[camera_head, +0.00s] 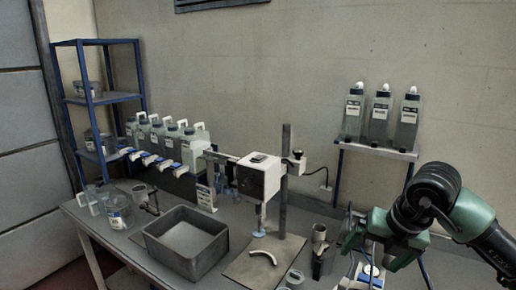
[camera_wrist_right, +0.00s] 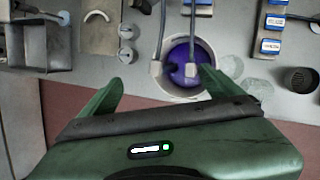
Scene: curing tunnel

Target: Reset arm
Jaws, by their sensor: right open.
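My right arm, green and black, comes in from the right in the head view. Its gripper (camera_head: 366,256) is over the right part of the bench. Beyond the fingers is a round white-rimmed vessel (camera_wrist_right: 182,96) with purple contents (camera_wrist_right: 184,58). Two grey upright rods or probes overlap that vessel. My left gripper is in neither view.
A grey bin (camera_head: 186,262) and a stand with a white box head (camera_head: 259,178) occupy the bench (camera_head: 235,214). Labelled bottles (camera_head: 378,118) stand on a right shelf. A blue rack (camera_head: 92,98) is at left. A curved pale piece (camera_wrist_right: 97,16) lies on a plate.

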